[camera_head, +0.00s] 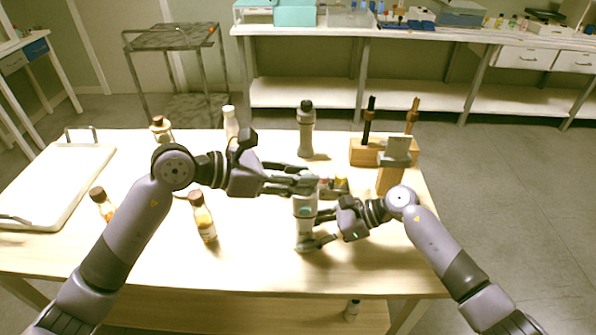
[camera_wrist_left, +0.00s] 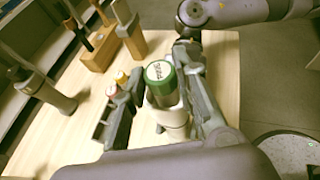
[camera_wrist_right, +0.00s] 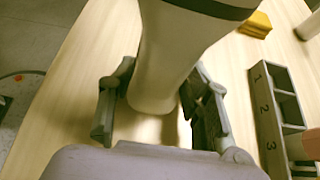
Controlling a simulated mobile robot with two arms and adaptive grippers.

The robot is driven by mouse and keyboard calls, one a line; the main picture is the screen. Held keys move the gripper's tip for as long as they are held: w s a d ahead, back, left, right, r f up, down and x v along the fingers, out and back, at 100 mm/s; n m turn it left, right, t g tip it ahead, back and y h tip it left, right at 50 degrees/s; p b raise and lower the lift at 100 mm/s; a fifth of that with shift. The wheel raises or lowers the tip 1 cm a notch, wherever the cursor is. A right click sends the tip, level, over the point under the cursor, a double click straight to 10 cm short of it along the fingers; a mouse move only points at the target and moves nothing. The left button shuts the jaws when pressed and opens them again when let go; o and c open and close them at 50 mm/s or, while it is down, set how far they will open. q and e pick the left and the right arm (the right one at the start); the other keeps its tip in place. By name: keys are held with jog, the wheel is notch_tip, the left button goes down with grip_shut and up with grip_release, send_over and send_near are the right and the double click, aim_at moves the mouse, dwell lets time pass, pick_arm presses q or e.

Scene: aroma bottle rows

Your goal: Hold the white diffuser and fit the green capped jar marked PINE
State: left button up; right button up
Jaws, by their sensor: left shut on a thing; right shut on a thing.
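The green capped jar (camera_wrist_left: 160,76) is between the fingers of my left gripper (camera_wrist_left: 165,115), which is shut on it.
A grey numbered rack (camera_wrist_right: 268,125) with red and yellow capped jars (camera_wrist_left: 120,80) stands close by. Behind are a grey bottle (camera_head: 306,130) and a wooden block (camera_head: 370,153) with upright sticks. Brown capped bottles (camera_head: 203,220) and a white tray (camera_head: 60,180) are left.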

dwell(0.3)
pick_arm(q)
jog(key=o, duration=1)
jog(key=shift+r, duration=0.1)
jog(key=shift+r, duration=3.4)
pick_arm(e)
jog(key=o, duration=0.9)
jog(key=shift+o, duration=0.2)
